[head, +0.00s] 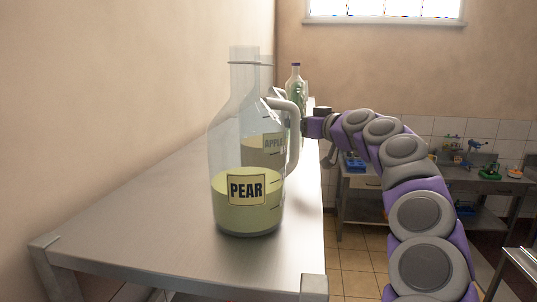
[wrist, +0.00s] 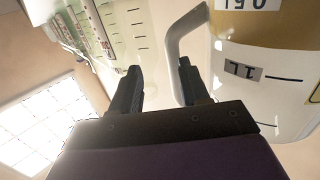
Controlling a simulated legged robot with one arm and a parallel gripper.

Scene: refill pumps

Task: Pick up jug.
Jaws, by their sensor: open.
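A clear jug labelled PEAR (head: 247,190), part filled with yellow-green liquid, stands upright nearest on the metal counter, its pale handle (head: 293,140) facing right. A second jug labelled APPLE (head: 262,148) stands behind it, mostly hidden. My gripper (head: 304,127) reaches in from the right at handle height, its tips partly hidden. In the wrist view my gripper (wrist: 158,76) is open and empty, and a jug (wrist: 265,75) with 1L and 0.5L marks fills the right. Its handle (wrist: 174,52) lies close to the right finger; I cannot tell which jug this is or whether they touch.
A bottle with a green label (head: 296,88) stands farther back on the counter (head: 150,235); a marked container (wrist: 125,30) shows at upper left in the wrist view. A wall bounds the counter's left. A workbench (head: 470,185) with small items stands at right.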

